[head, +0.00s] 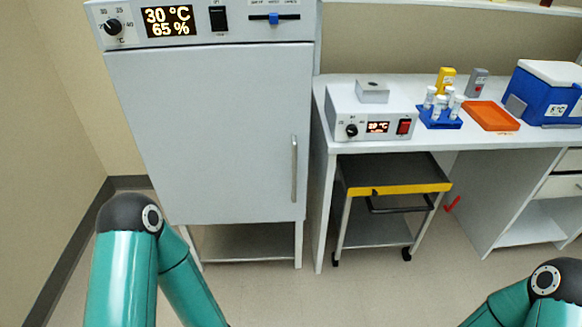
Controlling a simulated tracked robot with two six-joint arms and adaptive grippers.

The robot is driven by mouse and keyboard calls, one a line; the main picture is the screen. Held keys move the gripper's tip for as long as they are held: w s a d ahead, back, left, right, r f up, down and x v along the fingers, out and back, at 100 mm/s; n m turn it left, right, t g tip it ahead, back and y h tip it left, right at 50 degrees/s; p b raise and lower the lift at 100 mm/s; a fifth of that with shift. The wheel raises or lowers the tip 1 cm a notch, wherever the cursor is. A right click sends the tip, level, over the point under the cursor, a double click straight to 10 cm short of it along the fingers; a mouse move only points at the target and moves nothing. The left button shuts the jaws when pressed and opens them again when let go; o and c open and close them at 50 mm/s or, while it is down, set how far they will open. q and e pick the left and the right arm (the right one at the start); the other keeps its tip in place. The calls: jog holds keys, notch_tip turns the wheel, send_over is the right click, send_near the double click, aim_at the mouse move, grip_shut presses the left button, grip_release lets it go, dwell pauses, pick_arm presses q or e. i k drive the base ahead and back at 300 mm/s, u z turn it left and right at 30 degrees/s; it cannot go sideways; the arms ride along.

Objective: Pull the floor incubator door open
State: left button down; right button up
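The floor incubator (215,130) stands at the left of the head view, with a grey-white door that looks shut. Its vertical metal handle (294,168) is on the door's right side. The panel above the door has a knob, a display (168,21) reading 30 °C and 65 %, a black switch and a blue slider. My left arm's teal links show at lower left and my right arm's at lower right. Neither gripper is in view. Nothing touches the handle.
A white bench (450,140) stands right of the incubator, carrying a small heater block device (372,112), a blue tube rack (440,116), an orange tray (491,115) and a blue cool box (545,95). A wheeled cart (395,188) is under the bench. Floor in front is clear.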

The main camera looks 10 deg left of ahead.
aim_at(220, 132)
jog(key=i, duration=0.95)
jog(key=z, duration=0.05)
